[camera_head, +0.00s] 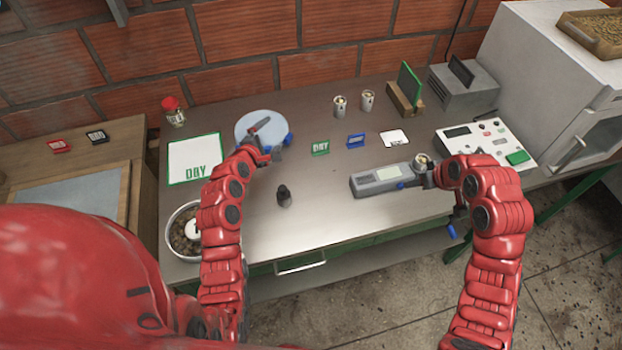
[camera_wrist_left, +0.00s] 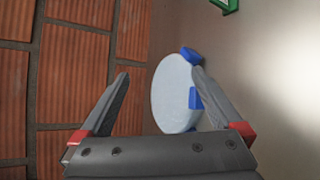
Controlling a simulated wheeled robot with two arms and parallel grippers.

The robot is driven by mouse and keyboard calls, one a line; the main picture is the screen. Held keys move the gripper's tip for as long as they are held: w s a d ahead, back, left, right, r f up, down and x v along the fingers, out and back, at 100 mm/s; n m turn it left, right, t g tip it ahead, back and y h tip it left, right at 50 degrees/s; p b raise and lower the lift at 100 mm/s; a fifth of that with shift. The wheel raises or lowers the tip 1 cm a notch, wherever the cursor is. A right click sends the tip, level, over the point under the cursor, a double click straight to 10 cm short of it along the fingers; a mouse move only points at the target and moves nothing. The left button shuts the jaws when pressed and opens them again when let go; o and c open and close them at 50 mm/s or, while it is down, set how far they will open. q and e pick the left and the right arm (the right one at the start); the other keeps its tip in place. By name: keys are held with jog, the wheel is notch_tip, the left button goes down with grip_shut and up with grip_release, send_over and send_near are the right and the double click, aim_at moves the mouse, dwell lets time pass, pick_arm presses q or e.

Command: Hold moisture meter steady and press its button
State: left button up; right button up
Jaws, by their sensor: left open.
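The moisture meter (camera_head: 378,179) is a long grey device with a pale display, lying on the steel table right of centre. A small cup (camera_head: 424,161) shows at its right end. My right gripper (camera_head: 432,178) is at that end, partly hidden by its own arm; I cannot tell whether its fingers grip the meter. My left gripper (camera_head: 268,141) is open and empty, over the right side of a pale round plate (camera_head: 252,124) with blue parts, far left of the meter. In the left wrist view the plate (camera_wrist_left: 172,95) shows between and beyond the left gripper's fingers (camera_wrist_left: 160,75).
A small dark object (camera_head: 284,196) stands between my left gripper and the meter. Green (camera_head: 320,148) and blue (camera_head: 356,140) tags stand behind. A control panel (camera_head: 487,143) is on the right, a bowl (camera_head: 184,232) at the front left. The table's front middle is clear.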

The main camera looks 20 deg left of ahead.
aim_at(362, 180)
pick_arm(q)
jog(key=s+d+f+g+h, duration=0.1)
jog(key=d+h, duration=0.1)
jog(key=d, duration=0.1)
jog(key=s+d+f+n+g+h, duration=0.1)
jog(key=s+d+h, duration=0.1)
jog(key=s+d+n+g+h, duration=0.1)
jog(key=s+d+h, duration=0.1)
jog(key=d, duration=0.1)
jog(key=shift+d+f+g, duration=0.35)
jog(key=shift+f+g, duration=0.05)
jog(key=s+d+r+g+h, duration=0.2)
jog(key=s+d+g+h, duration=0.1)
jog(key=s+d+h, duration=0.3)
jog(key=shift+y, duration=0.7)
jog(key=x, duration=1.8)
jog(key=shift+w+d+r, duration=0.15)
jog(key=shift+r, duration=0.2)
jog(key=c, duration=1.6)
pick_arm(e)
grip_shut()
